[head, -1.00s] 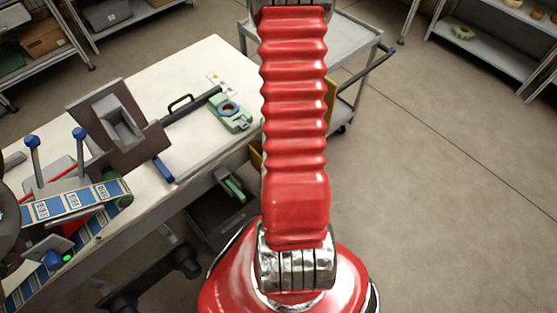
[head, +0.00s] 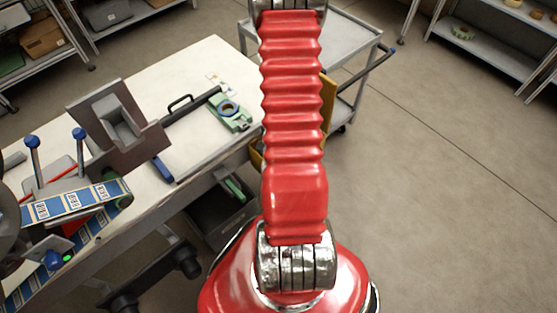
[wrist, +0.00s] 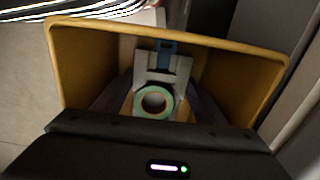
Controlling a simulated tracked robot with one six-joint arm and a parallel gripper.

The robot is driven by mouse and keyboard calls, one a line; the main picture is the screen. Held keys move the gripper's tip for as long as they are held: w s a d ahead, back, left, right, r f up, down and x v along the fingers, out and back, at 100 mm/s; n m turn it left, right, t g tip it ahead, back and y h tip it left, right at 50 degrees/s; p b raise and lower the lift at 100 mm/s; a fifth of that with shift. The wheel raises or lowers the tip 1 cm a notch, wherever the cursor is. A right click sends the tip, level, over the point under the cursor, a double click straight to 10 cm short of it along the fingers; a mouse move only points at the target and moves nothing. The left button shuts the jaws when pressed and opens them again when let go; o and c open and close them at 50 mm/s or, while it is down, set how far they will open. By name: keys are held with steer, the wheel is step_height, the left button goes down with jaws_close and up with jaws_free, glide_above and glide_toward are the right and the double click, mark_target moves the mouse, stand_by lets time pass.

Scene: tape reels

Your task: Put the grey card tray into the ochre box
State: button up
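The ochre box (wrist: 75,65) fills much of the wrist view, and I look down into its open top. In the head view only parts of the ochre box (head: 329,98) show beside my arm. A light grey piece that looks like the card tray (wrist: 180,67) is within the box's outline, with a blue part at its far end. A green-rimmed ring (wrist: 153,102) is at its near end. Dark shapes, apparently my gripper's fingers (wrist: 160,92), flank the grey piece. I cannot tell whether they touch it. My gripper is hidden in the head view.
The white worktable (head: 215,65) is left of my arm, with a green tape holder (head: 232,112) and a brown-grey panel (head: 115,118) on it. A grey cart (head: 350,40) stands behind my arm. The floor on the right is clear.

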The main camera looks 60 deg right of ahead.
steer(key=shift+o, duration=0.9)
step_height(320, 180, up, 12)
stand_by(0.4)
steer(key=shift+r, duration=0.1)
stand_by(0.7)
